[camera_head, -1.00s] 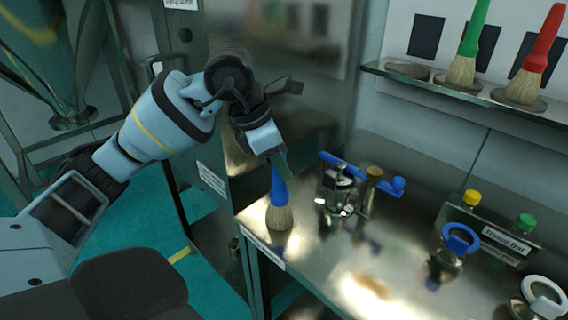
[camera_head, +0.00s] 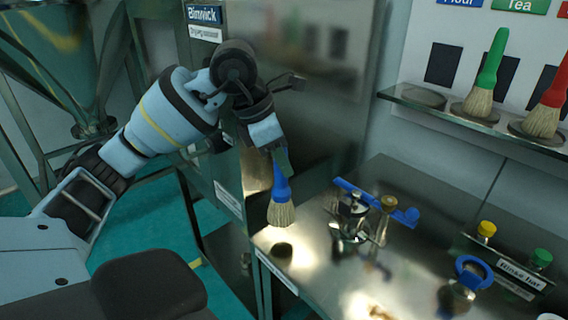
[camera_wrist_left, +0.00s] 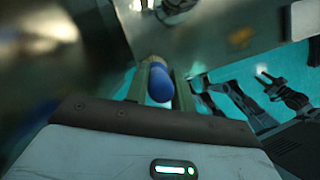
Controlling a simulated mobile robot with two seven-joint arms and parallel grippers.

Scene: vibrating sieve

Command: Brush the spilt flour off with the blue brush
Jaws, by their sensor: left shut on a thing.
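The blue brush (camera_head: 281,197) hangs bristles down from my left gripper (camera_head: 279,160), which is shut on its handle. The pale bristles are above the left end of the steel bench (camera_head: 330,262), with a dark round shadow or spot below them. In the left wrist view the blue handle (camera_wrist_left: 160,84) sits between the two fingers (camera_wrist_left: 158,92). I cannot make out spilt flour for certain; bright patches on the bench may be glare. My right gripper is not seen in the head view.
A metal fitting with a blue lever (camera_head: 372,200) stands on the bench right of the brush. A blue-ringed part (camera_head: 470,272) and a rinse bar holder (camera_head: 515,275) are further right. A green brush (camera_head: 487,75) and a red brush (camera_head: 548,105) stand on the wall shelf.

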